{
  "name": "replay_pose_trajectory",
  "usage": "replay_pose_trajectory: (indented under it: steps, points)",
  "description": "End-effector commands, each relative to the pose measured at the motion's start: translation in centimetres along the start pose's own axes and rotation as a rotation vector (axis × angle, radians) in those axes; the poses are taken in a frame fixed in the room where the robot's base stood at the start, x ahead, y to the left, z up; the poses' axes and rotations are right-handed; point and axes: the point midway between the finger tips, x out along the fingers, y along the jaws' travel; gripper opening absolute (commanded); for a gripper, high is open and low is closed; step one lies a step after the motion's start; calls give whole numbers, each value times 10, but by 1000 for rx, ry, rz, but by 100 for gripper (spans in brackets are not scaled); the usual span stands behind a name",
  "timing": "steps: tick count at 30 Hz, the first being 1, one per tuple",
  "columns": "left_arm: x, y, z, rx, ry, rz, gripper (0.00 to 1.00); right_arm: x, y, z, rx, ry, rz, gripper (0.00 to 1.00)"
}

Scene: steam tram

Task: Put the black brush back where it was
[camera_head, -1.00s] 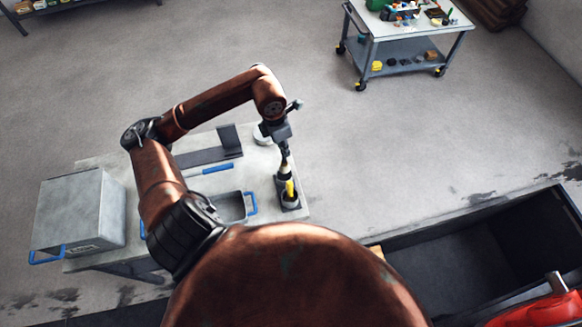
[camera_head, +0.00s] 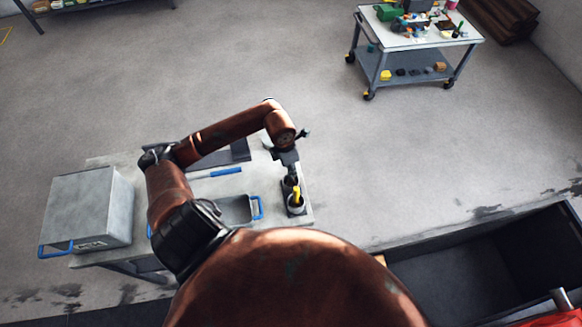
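My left arm reaches over the grey table from the left. Its gripper (camera_head: 290,174) points down just above a small round holder (camera_head: 296,209) at the table's right end. A yellow object (camera_head: 296,194) stands upright in the holder. A dark shape lies right at the fingertips by the holder's rim; I cannot tell whether it is the black brush or the fingers. The fingers are too small to show whether they are open or shut. My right gripper is out of view.
A grey tray with blue handles (camera_head: 237,211), a blue bar (camera_head: 226,172) and a large grey box (camera_head: 92,208) are on the table. A trolley with many small items (camera_head: 434,40) stands at the upper right. Open floor lies between.

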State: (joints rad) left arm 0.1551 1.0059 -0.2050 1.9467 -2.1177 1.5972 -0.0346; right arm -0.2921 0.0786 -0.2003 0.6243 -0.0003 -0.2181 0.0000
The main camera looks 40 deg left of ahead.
Motion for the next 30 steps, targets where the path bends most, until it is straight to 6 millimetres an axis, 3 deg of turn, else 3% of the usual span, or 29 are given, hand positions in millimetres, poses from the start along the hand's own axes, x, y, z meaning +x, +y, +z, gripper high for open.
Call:
replay_pose_trajectory:
  steps: [8,19,23,30]
  points:
    - [1,0,0,0,0,0,35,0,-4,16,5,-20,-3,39]
    - [-4,1,0,0,-1,2,36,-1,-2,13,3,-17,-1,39]
    - [-22,2,1,2,-1,5,36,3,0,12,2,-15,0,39]
    - [-72,2,1,2,-2,6,36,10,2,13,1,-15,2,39]
